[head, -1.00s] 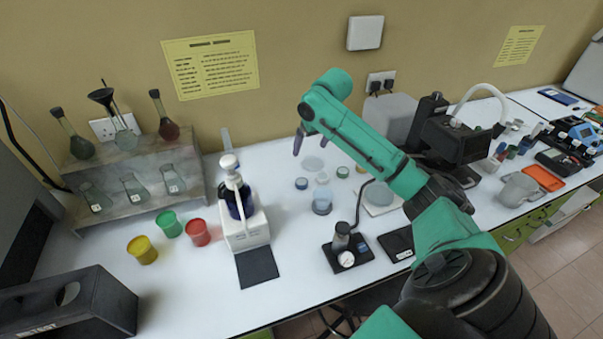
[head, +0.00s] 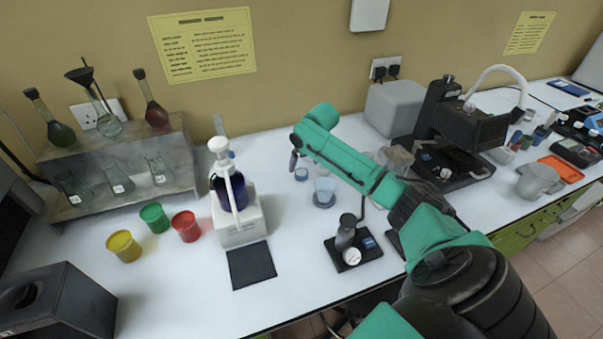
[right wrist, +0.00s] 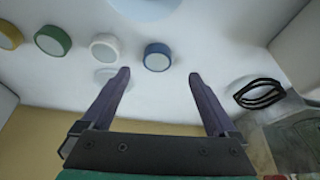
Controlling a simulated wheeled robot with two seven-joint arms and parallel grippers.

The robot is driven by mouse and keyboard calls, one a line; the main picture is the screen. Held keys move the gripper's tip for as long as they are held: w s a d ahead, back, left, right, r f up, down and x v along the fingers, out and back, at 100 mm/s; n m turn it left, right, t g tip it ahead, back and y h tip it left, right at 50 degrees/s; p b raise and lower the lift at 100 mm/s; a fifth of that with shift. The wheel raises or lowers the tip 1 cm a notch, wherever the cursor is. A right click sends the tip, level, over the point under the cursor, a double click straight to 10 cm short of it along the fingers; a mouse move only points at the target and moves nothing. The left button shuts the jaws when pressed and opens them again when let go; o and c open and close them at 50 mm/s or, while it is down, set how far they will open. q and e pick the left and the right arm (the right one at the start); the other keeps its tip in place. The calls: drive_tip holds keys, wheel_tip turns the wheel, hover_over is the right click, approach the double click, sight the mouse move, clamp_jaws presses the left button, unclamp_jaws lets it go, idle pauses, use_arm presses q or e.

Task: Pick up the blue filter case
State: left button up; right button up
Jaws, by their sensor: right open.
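The blue filter case (head: 301,174) is a small round case with a pale top, lying on the white bench. In the right wrist view, the blue case (right wrist: 157,56) lies between the lines of the two fingers, just beyond their tips. My right gripper (head: 293,161) is open and empty, close above the blue case in the head view. In the right wrist view, its spread fingers (right wrist: 158,74) do not appear to touch the case. My left gripper is not in view.
White (right wrist: 104,47), green (right wrist: 52,40) and yellow (right wrist: 8,35) cases stand in a row beside the blue one. A wash bottle (head: 230,185) is left, a black pump stand (head: 352,250) in front. A black coil (right wrist: 260,94) lies right in the wrist view.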

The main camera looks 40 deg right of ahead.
sight(302, 172)
drive_tip(key=x, duration=0.3)
drive_tip(key=p+x, duration=0.1)
drive_tip(key=x, duration=0.2)
drive_tip(key=shift+w+d+f, duration=0.15)
drive_tip(key=shift+w+d, duration=0.05)
drive_tip(key=shift+d, duration=0.05)
drive_tip(key=c, duration=1.4)
